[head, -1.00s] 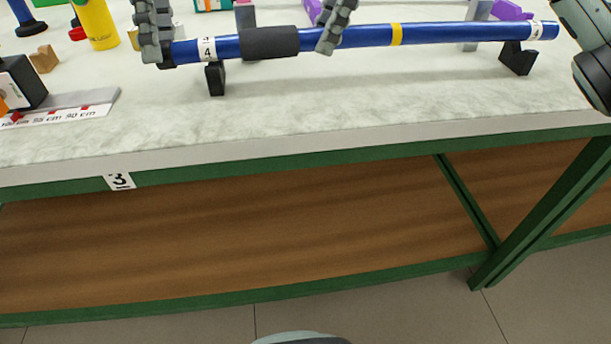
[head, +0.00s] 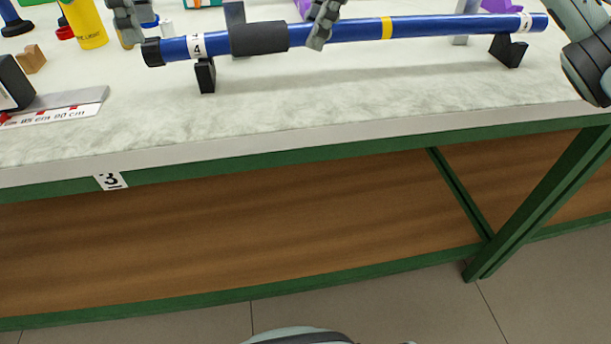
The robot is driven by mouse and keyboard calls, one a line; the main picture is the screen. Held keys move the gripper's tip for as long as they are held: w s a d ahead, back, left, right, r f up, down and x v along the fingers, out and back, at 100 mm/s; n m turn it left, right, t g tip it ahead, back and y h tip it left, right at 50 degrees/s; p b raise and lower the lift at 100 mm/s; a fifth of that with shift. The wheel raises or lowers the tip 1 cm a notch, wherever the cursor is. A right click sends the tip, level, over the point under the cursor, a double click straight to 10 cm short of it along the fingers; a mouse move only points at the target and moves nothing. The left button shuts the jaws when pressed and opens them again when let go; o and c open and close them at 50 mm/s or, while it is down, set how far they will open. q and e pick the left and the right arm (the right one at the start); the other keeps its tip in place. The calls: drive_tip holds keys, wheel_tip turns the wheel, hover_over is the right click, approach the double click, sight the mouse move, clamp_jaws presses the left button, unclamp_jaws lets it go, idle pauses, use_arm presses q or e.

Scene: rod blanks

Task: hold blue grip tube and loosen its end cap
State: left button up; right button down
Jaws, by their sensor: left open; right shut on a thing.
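The blue grip tube (head: 350,30) lies across two black supports on the bench, with a dark sleeve (head: 259,38), a yellow band and white labels. Its black end cap (head: 152,52) is at the left end and still sits at the tube's end; I cannot tell how loose it is. My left gripper (head: 126,22) is open, up and left of the cap and apart from it, its upper part cut off by the picture edge. My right gripper (head: 321,26) is shut on the tube just right of the sleeve; only part of its fingers shows.
Black supports (head: 205,76) and (head: 508,50) hold up the tube. The bench strip in front of the tube is clear to the front edge.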

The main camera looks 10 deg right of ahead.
use_arm(q)
wheel_tip(320, 180, up, 8)
drive_tip(key=d+f+h, duration=0.1)
drive_tip(key=w+d+f+n+t, duration=0.1)
drive_tip(key=d, duration=0.1)
drive_tip(key=d+f+t+h, duration=0.1)
drive_tip(key=d, duration=0.1)
drive_tip(key=shift+w+d+h, duration=0.15)
drive_tip(key=shift+d+h, duration=0.1)
drive_tip(key=shift+h, duration=0.05)
wheel_tip(320, 180, up, 6)
drive_tip(key=n+t+h, duration=0.7)
drive_tip(key=n+t, duration=0.1)
drive_tip(key=n, duration=0.2)
drive_tip(key=s+d+f+g+h, duration=0.1)
drive_tip(key=s+d+f+g, duration=1.05)
drive_tip(key=s+f, duration=0.55)
drive_tip(key=s+f+n+y, duration=0.1)
drive_tip(key=s+f+n, duration=0.2)
drive_tip(key=f, duration=0.6)
drive_tip(key=s, duration=0.2)
drive_tip(key=shift+s+d, duration=0.25)
drive_tip(key=shift+s, duration=0.1)
